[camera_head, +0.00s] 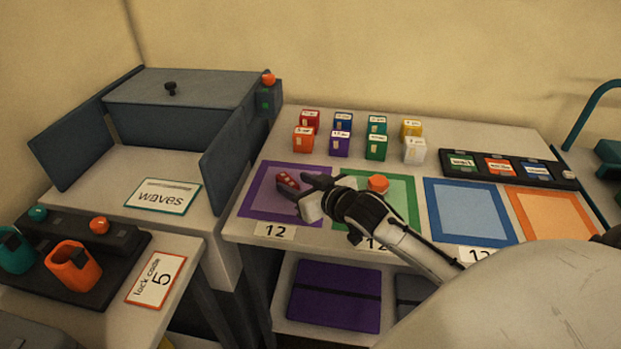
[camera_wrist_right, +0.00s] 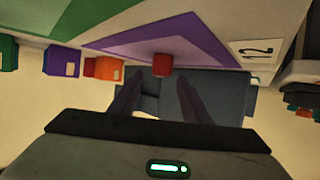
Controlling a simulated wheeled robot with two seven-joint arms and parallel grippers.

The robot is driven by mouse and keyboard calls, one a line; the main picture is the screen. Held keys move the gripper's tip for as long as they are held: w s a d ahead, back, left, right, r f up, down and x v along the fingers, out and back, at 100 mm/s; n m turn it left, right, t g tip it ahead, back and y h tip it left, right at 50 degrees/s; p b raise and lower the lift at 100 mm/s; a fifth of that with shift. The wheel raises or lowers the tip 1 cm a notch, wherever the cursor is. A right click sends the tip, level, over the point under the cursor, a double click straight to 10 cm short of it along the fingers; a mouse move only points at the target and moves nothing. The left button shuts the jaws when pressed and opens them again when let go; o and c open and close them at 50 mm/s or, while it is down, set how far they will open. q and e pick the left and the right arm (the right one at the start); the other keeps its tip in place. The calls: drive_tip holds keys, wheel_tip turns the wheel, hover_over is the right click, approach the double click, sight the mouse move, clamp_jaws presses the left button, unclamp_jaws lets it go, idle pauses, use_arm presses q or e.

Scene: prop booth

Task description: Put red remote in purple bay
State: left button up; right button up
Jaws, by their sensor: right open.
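I cannot tell whether the remote rests on the bay's surface or touches a finger. My left gripper is not in view.
Green, blue (camera_head: 468,212) and orange bays lie to the right. An orange knob-like thing (camera_head: 378,183) shows at the green bay. Several coloured boxes (camera_head: 340,144) stand behind. A dark blue open-doored cabinet (camera_head: 185,100) stands at left.

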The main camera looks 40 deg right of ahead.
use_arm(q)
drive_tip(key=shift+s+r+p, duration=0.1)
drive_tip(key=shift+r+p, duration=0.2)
use_arm(e)
drive_tip(key=v, duration=1)
drive_tip(key=shift+s+r, duration=0.1)
